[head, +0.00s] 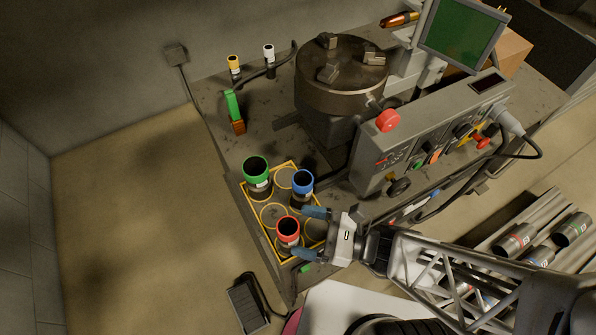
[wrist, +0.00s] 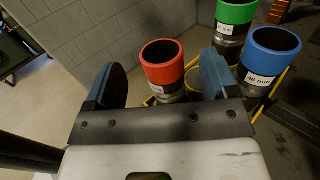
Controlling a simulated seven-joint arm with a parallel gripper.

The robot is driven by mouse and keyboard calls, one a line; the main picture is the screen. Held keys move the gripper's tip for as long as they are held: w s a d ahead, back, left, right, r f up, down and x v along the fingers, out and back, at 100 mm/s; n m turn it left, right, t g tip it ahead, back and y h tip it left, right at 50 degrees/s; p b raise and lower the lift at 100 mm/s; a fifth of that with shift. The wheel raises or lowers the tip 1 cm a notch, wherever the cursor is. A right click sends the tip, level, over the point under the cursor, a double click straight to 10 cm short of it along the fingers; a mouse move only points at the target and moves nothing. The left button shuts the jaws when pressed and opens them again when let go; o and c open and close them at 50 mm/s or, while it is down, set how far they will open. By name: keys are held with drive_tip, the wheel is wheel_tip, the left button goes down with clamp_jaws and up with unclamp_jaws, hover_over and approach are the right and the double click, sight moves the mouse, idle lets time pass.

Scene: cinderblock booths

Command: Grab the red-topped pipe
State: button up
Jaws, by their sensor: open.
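The red-topped pipe (head: 288,231) stands upright in the yellow-edged rack (head: 246,205) on the bench, at its near side. In the wrist view the red-topped pipe (wrist: 163,66) shows ahead, between my two blue-padded fingers, with its label partly hidden. My gripper (head: 308,232) is open; its fingertips lie at the rack's right side, one on each side of the red pipe's line. I see no finger touching the pipe. The gripper also shows in the wrist view (wrist: 160,85).
A green-topped pipe (head: 256,170) and a blue-topped pipe (head: 302,183) stand in the same rack, the blue one close to my upper finger. Empty round slots lie between them. The control box (head: 420,140) with a red button and the round chuck (head: 342,75) stand behind.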

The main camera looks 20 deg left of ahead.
sight(288, 226)
drive_tip(key=shift+a+f, duration=0.1)
drive_tip(key=shift+a, duration=1.9)
clamp_jaws()
drive_tip(key=shift+r, duration=5.05)
